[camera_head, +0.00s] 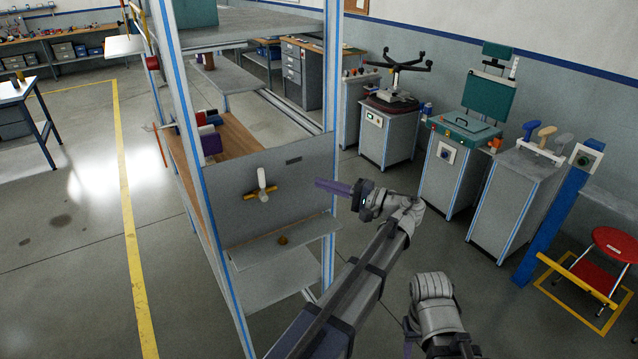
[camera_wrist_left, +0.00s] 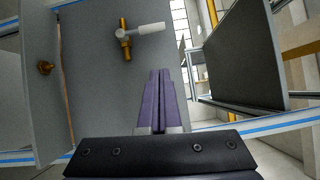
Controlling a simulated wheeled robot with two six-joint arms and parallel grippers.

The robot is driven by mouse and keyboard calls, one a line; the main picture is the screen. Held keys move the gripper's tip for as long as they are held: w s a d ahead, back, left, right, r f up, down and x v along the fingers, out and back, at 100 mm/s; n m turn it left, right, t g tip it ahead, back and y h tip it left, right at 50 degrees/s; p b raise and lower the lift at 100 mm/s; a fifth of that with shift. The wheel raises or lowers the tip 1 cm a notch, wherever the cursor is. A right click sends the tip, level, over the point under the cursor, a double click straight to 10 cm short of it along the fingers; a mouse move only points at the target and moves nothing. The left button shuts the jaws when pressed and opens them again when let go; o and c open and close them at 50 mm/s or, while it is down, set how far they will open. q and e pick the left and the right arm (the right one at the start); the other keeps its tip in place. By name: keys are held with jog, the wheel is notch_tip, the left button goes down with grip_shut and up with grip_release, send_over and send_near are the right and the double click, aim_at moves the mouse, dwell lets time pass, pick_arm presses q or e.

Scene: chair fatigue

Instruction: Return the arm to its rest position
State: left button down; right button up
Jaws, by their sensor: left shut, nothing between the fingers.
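My left gripper (camera_head: 330,187) is in front of the grey panel of a blue-edged rack. Its purple fingers are together with nothing between them, and they also show in the left wrist view (camera_wrist_left: 163,103). A white handle on a brass valve-like fitting (camera_head: 263,186) is mounted on the panel, left of my fingertips and apart from them. The same fitting shows at the top of the left wrist view (camera_wrist_left: 125,40).
The rack's grey panel (camera_head: 228,213) stands close, with a small shelf (camera_head: 300,240) below the fitting holding a brass knob (camera_head: 283,240). Grey cabinets (camera_head: 385,140) line the wall, and a red stool (camera_head: 612,245) is at right. The floor at left (camera_head: 60,260) is clear.

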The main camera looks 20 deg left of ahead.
dwell(0.4)
pick_arm(q)
jog(key=s+f+h, duration=0.6)
jog(key=f, duration=0.4)
jog(key=s+f+h, duration=0.6)
jog(key=s+f, duration=0.1)
jog(key=f, duration=0.3)
jog(key=s+d+f+m+h, duration=0.1)
jog(key=s+d+h, duration=0.1)
jog(key=s+d, duration=0.3)
jog(key=s+d+f+m+g+h, duration=0.1)
jog(key=s+d, duration=0.4)
jog(key=d, duration=0.9)
jog(key=shift+s+f+h, duration=0.15)
jog(key=shift+f+h, duration=0.3)
jog(key=shift+h, duration=0.75)
